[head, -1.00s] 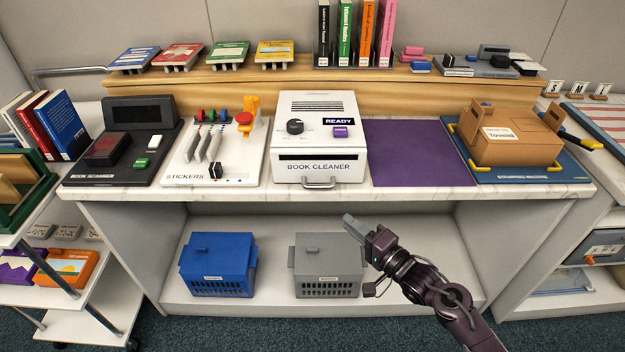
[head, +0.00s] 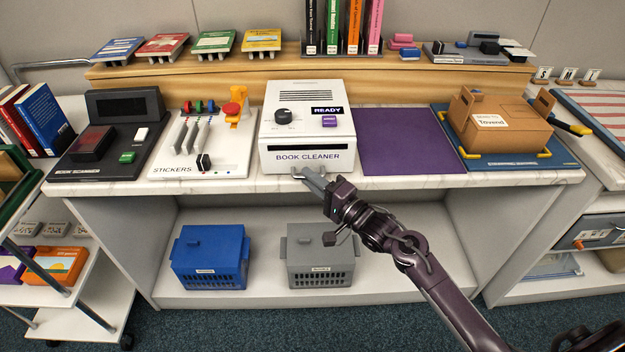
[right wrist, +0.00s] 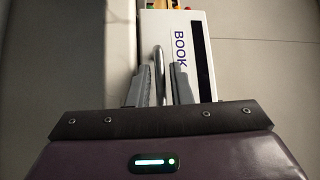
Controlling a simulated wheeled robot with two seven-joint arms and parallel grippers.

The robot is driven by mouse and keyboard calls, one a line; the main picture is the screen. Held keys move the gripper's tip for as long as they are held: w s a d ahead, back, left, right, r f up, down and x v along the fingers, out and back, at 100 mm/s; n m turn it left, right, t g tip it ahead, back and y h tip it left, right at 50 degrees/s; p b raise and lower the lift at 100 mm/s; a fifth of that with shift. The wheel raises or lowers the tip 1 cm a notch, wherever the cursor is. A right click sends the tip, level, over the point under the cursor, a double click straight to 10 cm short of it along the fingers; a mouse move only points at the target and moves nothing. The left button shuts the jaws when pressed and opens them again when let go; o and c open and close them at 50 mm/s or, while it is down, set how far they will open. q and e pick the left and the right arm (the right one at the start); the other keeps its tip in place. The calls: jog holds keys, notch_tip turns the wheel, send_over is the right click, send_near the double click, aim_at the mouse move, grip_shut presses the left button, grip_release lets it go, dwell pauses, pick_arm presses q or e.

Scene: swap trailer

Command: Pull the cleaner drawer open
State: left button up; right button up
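The white book cleaner (head: 307,125) stands on the marble counter, with a dark slot across its front above the words BOOK CLEANER. Its metal handle (right wrist: 158,72) is low on the front, and the drawer front looks closed. My right gripper (head: 307,174) is at the handle, just in front of the cleaner. In the right wrist view its two fingers (right wrist: 163,84) are apart, with the handle lying between them and a gap showing. Contact with the handle cannot be made out. My left gripper is out of view.
A sticker machine (head: 222,165) stands left of the cleaner and a purple mat (head: 405,140) lies right of it. A blue crate (head: 210,257) and a grey crate (head: 319,262) sit on the shelf below. The space before the counter is free.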

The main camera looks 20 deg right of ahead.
jog(key=shift+c, duration=0.5)
grip_shut()
